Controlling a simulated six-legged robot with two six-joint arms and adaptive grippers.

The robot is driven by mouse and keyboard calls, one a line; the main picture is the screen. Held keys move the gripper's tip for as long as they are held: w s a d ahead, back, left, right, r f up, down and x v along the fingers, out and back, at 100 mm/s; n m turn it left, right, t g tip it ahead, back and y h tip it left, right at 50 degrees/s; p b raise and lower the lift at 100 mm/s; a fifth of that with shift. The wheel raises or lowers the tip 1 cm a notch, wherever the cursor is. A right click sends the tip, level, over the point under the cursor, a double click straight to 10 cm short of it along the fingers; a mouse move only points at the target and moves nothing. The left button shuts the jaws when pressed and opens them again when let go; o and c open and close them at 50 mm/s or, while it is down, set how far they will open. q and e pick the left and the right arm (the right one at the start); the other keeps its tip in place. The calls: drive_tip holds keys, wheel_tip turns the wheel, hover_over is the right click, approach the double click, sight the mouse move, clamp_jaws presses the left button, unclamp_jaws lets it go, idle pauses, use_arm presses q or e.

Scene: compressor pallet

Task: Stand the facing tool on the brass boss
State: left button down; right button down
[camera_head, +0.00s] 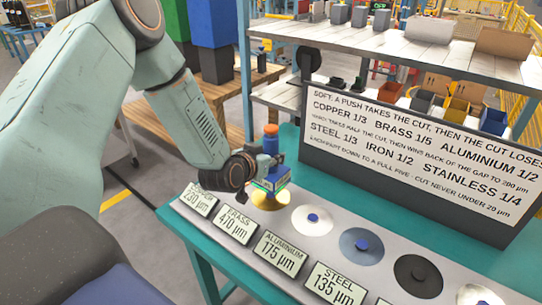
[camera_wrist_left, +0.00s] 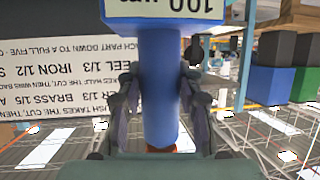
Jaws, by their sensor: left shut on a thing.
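The facing tool (camera_head: 271,131) has a blue handle, an orange top and a blue box-like foot. My left gripper (camera_head: 262,168) is shut on its handle. In the left wrist view the handle (camera_wrist_left: 160,85) runs between both fingers, with a label reading 100 upside down at the top. The tool looks upright over the brass boss (camera_head: 268,203), a gold disc mostly covered by the foot. I cannot tell whether the foot touches it. The brass display (camera_head: 237,227) reads 470 µm. My right gripper is not in view.
Displays line the bench's front edge. A white text board (camera_head: 420,150) stands behind, with a shelf (camera_head: 370,45) beyond.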

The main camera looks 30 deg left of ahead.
sight(271, 170)
use_arm(q)
drive_tip(key=shift+d+f, duration=0.15)
drive_tip(key=shift+f, duration=0.6)
drive_tip(key=f, duration=0.1)
drive_tip(key=f+b, duration=0.1)
drive_tip(key=f, duration=0.1)
drive_tip(key=shift+w+a+f, duration=0.1)
drive_tip(key=shift+a, duration=0.25)
drive_tip(key=shift+d+f, duration=0.15)
drive_tip(key=shift+d, duration=0.1)
